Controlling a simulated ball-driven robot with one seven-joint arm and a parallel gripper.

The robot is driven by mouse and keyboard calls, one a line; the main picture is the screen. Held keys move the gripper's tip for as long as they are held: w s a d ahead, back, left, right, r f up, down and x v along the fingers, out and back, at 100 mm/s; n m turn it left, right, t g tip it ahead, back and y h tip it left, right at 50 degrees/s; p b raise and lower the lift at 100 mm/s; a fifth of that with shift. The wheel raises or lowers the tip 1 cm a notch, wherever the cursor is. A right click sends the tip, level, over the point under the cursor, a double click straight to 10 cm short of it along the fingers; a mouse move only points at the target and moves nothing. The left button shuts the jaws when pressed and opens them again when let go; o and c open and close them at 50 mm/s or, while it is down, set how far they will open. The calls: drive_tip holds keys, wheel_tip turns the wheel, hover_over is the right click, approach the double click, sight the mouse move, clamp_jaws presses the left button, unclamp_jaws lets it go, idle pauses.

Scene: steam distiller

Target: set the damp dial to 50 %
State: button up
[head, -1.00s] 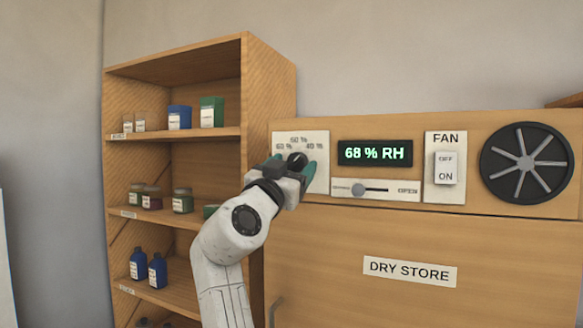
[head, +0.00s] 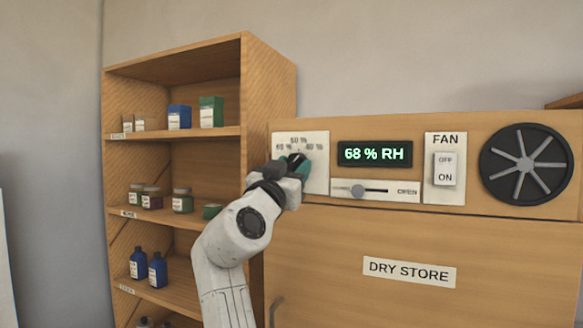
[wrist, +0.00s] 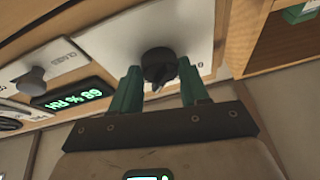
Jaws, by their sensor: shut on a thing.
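The damp dial is a round black knob (wrist: 158,65) on a white panel (head: 316,180) at the left end of the dry store front. Percent marks sit above it, with 50 % at the top; the side marks are blurred. My gripper (wrist: 159,71) has its two green fingers on either side of the knob and is shut on it. In the head view my gripper (head: 294,164) covers part of the dial, and its pointer setting cannot be read. The display (head: 375,153) reads 68 % RH.
Below the display is a slider (head: 359,191) with its knob toward the left and OPEN at its right end. A fan switch (head: 446,168) and a round black vent (head: 525,164) are further right. A wooden shelf (head: 190,55) with bottles and jars stands close on the left.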

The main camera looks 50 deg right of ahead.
drive_tip(key=n+t+y+p, duration=0.1)
drive_tip(key=n+p, duration=0.1)
drive_tip(key=n+t+p, duration=0.1)
drive_tip(key=n, duration=0.2)
drive_tip(key=n+t+y+p, duration=0.1)
drive_tip(key=n+p, duration=0.1)
drive_tip(key=shift+s+r+n+t+y+p, duration=0.15)
drive_tip(key=shift+r+n+t+y+p, duration=0.15)
drive_tip(key=shift+r+n, duration=0.1)
drive_tip(key=n+y+p, duration=0.1)
drive_tip(key=n+p, duration=0.2)
drive_tip(key=shift+f+t, duration=0.1)
drive_tip(key=shift+t, duration=0.2)
drive_tip(key=shift+f+n+p, duration=0.1)
drive_tip(key=shift+n+p, duration=0.25)
drive_tip(key=shift+n, duration=0.05)
drive_tip(key=o, duration=1.1)
drive_tip(key=shift+c, duration=0.2)
drive_tip(key=shift+s, duration=0.1)
drive_tip(key=b+v, duration=0.3)
drive_tip(key=v, duration=0.7)
drive_tip(key=shift+s+a, duration=0.2)
drive_tip(key=shift+s, duration=0.05)
drive_tip(key=shift+f, duration=0.1)
